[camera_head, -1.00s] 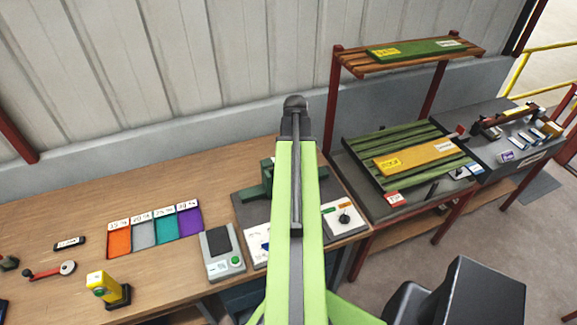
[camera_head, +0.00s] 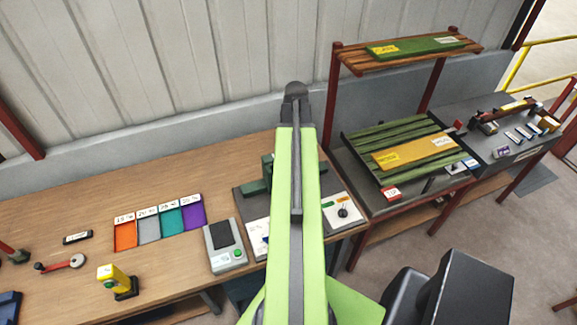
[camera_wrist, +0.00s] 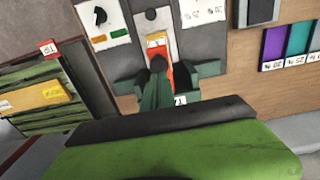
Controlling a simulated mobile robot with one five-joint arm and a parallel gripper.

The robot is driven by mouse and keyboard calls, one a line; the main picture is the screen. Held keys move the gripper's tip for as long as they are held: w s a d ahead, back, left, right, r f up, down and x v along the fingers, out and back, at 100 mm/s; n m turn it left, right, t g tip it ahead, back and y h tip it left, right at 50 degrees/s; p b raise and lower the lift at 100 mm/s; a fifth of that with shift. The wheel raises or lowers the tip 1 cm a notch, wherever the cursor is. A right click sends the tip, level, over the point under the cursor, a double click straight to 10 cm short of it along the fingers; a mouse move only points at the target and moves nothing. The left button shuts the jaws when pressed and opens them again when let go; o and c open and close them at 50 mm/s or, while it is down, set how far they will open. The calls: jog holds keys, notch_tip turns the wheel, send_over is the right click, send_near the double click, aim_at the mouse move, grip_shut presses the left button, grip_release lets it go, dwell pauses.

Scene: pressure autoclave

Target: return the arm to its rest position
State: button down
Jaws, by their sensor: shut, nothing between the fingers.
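My arm (camera_head: 297,230) shows in the head view as a bright green link with a dark rod along its top. It rises from the bottom edge to a dark end (camera_head: 296,92) in front of the wall. I cannot make out my gripper's fingers in either view. In the wrist view a large green and black part of my arm (camera_wrist: 180,150) fills the bottom. Beyond it, the wrist view shows the bench upside down, with a dark green fixture (camera_wrist: 165,92). My arm partly hides the same fixture in the head view (camera_head: 254,187).
The wooden bench (camera_head: 150,255) carries coloured trays (camera_head: 125,235), a grey scale-like device (camera_head: 223,250) and a yellow tool (camera_head: 113,276). To the right stands a slatted green rack (camera_head: 385,138) under a wooden shelf (camera_head: 405,60). A grey side table (camera_head: 480,150) stands beyond. Open floor is at lower right.

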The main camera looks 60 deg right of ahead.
dwell(0.4)
jog(key=w+a+f+n+b, duration=0.3)
jog(key=w+a+f+b, duration=0.2)
jog(key=w+a, duration=0.45)
jog(key=w+a+f+n+b, duration=0.2)
jog(key=w+a+f+b, duration=0.3)
jog(key=w+a, duration=0.5)
jog(key=w+a+f+n+b, duration=0.1)
jog(key=a+f+b, duration=0.3)
jog(key=a, duration=1.1)
jog(key=w+a+f+n+b, duration=0.1)
jog(key=a+f+b, duration=0.2)
jog(key=a, duration=1.3)
jog(key=shift+f+b, duration=0.4)
